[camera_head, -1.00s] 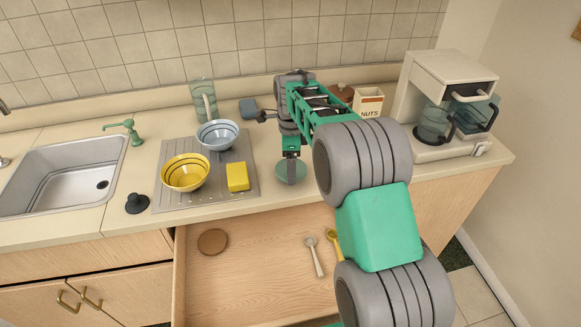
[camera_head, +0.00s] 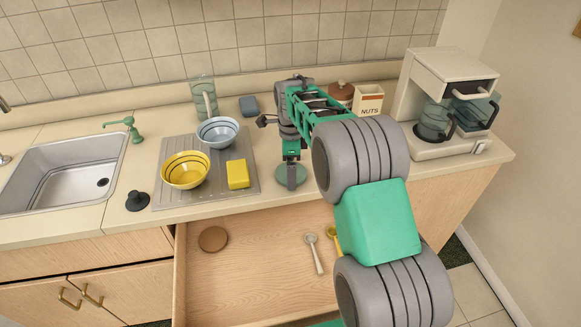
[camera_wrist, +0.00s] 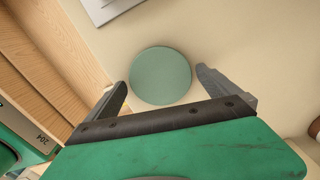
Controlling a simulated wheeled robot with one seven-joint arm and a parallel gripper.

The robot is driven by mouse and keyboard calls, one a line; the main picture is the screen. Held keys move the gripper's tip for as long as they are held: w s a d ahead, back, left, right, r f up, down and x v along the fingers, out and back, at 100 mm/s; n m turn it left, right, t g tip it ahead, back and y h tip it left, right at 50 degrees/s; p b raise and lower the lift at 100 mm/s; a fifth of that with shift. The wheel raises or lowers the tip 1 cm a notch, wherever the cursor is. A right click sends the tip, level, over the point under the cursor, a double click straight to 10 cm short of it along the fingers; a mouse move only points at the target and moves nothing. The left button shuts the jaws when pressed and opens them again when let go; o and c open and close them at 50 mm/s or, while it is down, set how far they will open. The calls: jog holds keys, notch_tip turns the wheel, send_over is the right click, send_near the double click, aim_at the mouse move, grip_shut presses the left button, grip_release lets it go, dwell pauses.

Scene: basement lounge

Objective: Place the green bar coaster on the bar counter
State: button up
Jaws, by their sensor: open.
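The green coaster (camera_head: 291,176) is a flat round disc lying on the beige bar counter (camera_head: 268,196), near its front edge and right of the drying mat. In the wrist view the green coaster (camera_wrist: 160,75) lies flat on the counter (camera_wrist: 225,35), fully visible between and just beyond the fingertips. My gripper (camera_head: 291,183) is directly above the coaster, pointing down. In the wrist view my gripper (camera_wrist: 161,78) has its two fingers spread wide, one on each side of the coaster, with nothing held. I cannot tell the exact height of the fingertips above the counter.
An open drawer (camera_head: 260,262) below holds a brown round coaster (camera_head: 213,239) and two spoons. Left are a yellow bowl (camera_head: 186,170), a blue bowl (camera_head: 217,132) and a yellow sponge (camera_head: 238,174). A nuts box (camera_head: 369,101) and coffee machine (camera_head: 446,100) stand right.

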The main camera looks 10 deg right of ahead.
notch_tip(320, 180, up, 12)
jog(key=s+r+n+t, duration=0.2)
jog(key=s+n, duration=0.7)
jog(key=s, duration=0.2)
jog(key=s+f+n, duration=0.3)
jog(key=s+n, duration=0.2)
jog(key=s, duration=0.2)
jog(key=s+f+n+t, duration=0.1)
jog(key=s+f+n, duration=0.3)
jog(key=s+n, duration=0.2)
jog(key=shift+s+b, duration=0.45)
jog(key=shift+s, duration=0.35)
jog(key=shift+c, duration=0.6)
